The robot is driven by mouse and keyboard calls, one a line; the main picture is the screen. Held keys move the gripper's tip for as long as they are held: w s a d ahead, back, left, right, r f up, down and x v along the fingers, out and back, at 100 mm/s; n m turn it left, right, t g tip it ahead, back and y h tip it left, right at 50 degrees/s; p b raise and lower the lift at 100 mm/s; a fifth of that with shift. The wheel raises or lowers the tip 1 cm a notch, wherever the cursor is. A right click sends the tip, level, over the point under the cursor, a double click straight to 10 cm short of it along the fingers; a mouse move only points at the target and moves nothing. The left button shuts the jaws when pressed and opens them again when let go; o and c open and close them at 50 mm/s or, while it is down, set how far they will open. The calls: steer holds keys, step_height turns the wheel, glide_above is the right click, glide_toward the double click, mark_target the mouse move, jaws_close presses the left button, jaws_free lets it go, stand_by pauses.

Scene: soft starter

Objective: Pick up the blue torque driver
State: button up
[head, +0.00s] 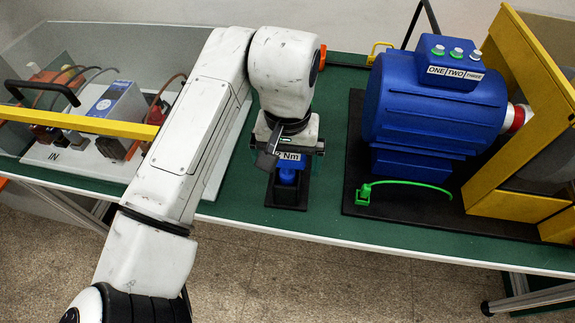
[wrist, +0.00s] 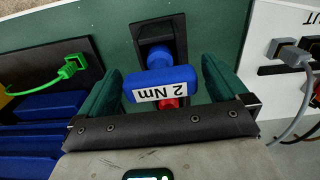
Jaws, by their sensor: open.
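The blue torque driver stands in a black holder (head: 302,196) on the green table; only part of the driver (head: 287,178) shows below my gripper in the head view. In the wrist view the driver (wrist: 158,78) has a white label reading "2 Nm" and a red part beneath it. The holder (wrist: 160,30) also shows there. My gripper (wrist: 161,70) is open, with one green finger on each side of the driver's head. Gaps show between fingers and driver, and nothing is gripped. In the head view my wrist hides most of the gripper (head: 287,156).
A big blue motor (head: 430,105) on a black plate (head: 440,215) stands to the right, with a green cable (head: 405,184) at its front. A white panel (head: 75,160) with a blue-grey device (head: 118,105), cables and a yellow bar (head: 75,122) is left. Green tabletop is clear around the holder.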

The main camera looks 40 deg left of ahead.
steer(key=shift+f, duration=1.05)
steer(key=c, duration=1)
steer(key=shift+o, duration=0.2)
steer(key=shift+r, duration=0.1)
step_height(320, 180, up, 10)
steer(key=shift+b, duration=0.35)
steer(key=o, duration=0.5)
steer(key=shift+c, duration=0.2)
steer(key=c, duration=0.4)
